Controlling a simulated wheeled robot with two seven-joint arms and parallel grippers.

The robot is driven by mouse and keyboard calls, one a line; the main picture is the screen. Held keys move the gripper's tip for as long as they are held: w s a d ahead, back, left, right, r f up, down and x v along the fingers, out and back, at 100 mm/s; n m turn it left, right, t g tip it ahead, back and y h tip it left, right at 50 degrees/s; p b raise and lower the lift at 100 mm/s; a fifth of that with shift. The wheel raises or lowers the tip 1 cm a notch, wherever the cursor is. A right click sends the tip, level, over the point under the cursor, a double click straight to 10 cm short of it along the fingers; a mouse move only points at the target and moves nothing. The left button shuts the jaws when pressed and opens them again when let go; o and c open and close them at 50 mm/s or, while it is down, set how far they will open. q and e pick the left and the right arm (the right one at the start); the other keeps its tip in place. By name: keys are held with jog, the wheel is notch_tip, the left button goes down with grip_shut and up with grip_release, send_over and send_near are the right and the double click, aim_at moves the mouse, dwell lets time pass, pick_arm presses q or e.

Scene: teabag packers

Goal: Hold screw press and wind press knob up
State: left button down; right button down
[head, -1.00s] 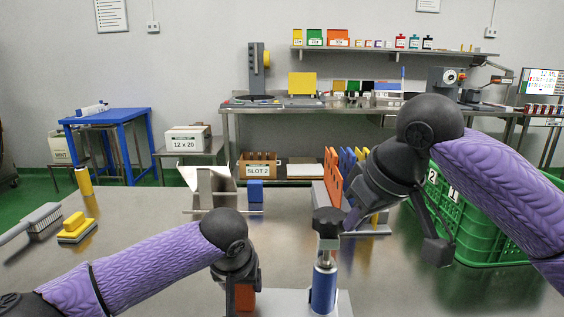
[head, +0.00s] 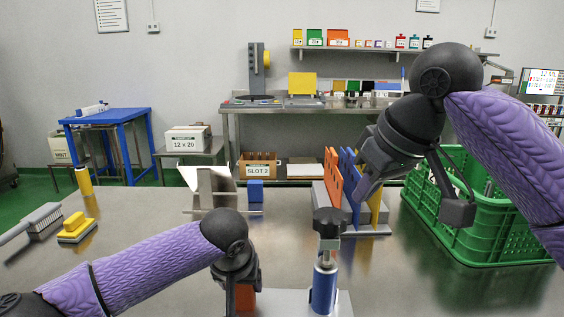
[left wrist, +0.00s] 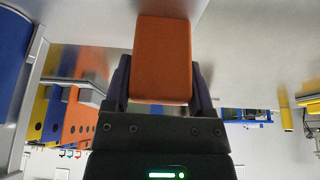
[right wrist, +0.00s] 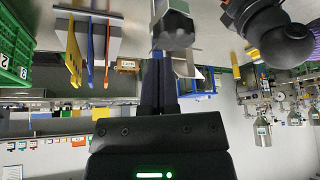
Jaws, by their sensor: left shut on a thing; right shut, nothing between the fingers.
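The screw press has a black knob (head: 330,222) on top of a metal stem and a blue column (head: 322,290) on a light base. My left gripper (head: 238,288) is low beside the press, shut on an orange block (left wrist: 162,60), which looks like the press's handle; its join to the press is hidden. My right gripper (head: 364,190) is shut and empty, above and to the right of the knob, apart from it. In the right wrist view the dark knob (right wrist: 174,30) shows past the fingertips.
A rack of orange, blue and yellow plates (head: 334,178) stands behind the press. A green crate (head: 485,235) is at right. A white-leaved stand (head: 206,188) and blue block (head: 256,191) stand at back left. Brushes (head: 76,228) lie far left; the table between is clear.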

dwell(0.3)
pick_arm(q)
grip_release()
